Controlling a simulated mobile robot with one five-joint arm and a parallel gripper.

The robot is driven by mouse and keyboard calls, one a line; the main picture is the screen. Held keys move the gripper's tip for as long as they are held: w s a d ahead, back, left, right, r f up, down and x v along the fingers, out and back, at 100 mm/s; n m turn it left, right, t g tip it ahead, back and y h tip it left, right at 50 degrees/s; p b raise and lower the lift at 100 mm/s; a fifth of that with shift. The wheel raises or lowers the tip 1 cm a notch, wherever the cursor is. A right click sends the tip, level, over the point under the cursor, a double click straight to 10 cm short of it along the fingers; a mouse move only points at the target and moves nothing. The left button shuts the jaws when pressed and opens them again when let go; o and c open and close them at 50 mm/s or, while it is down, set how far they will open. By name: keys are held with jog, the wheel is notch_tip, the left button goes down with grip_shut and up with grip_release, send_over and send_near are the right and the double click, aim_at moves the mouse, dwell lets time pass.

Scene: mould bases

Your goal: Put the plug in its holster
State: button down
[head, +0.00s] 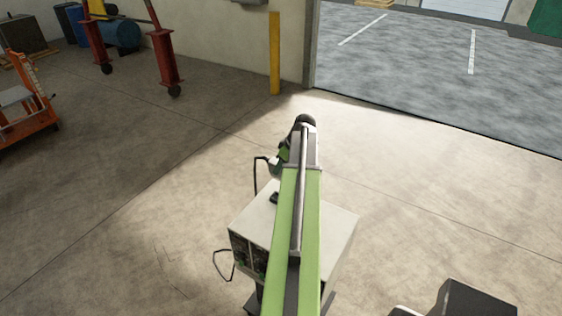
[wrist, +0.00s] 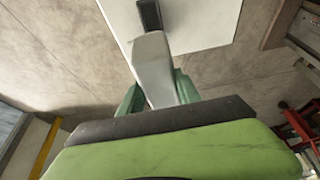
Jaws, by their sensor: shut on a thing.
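My gripper (wrist: 158,90) is at the lower middle of the wrist view. Its green fingers are shut on the pale grey plug (wrist: 154,62). In the head view, my gripper (head: 281,158) is above the far left edge of a white cabinet, mostly hidden by my arm. A black cable (head: 255,178) loops down beside it. A small dark piece (head: 274,198), which looks like the holster, sits on the cabinet top. It also shows in the wrist view (wrist: 149,14), just beyond the plug's far end. I cannot tell whether they touch.
The white cabinet (head: 340,226) stands below my arm, with a dark control panel on its front left. An orange cart (head: 28,105) stands at far left, and a red-legged gantry (head: 165,62) behind it. A yellow post (head: 274,55) stands by the doorway.

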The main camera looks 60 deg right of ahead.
jog(key=shift+f+b, duration=5.45)
jog(key=shift+b, duration=0.05)
jog(key=shift+s+f+b, duration=0.15)
jog(key=shift+f+b, duration=0.3)
jog(key=shift+f+b, duration=0.45)
jog(key=shift+f, duration=0.15)
jog(key=shift+f+b, duration=0.35)
jog(key=shift+b, duration=0.15)
jog(key=shift+f, duration=0.25)
